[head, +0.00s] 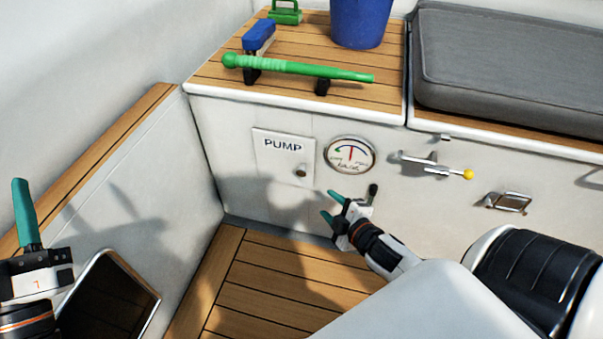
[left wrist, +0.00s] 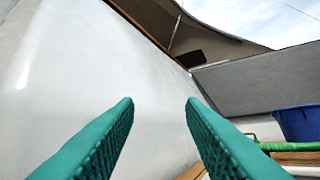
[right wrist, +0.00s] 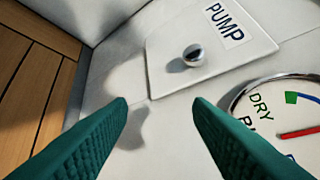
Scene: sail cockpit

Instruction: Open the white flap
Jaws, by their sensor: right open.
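The white flap (head: 284,159) is a square panel marked PUMP on the white cockpit wall, with a small round metal knob (head: 300,171) near its lower right. It appears closed, flat against the wall. In the right wrist view the flap (right wrist: 235,65) and its knob (right wrist: 193,55) lie ahead, beyond the fingertips. My right gripper (head: 332,204) is open and empty, below and to the right of the knob, apart from it. My left gripper (left wrist: 160,110) is open and empty, raised at the far left; in the head view its fingers (head: 25,212) overlap.
A round gauge (head: 349,155) sits just right of the flap. Further right are a lever with a yellow knob (head: 437,165) and a metal latch (head: 507,202). Above, the wooden bench holds a green handle (head: 300,69), a blue bucket (head: 361,20) and a grey cushion (head: 500,62).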

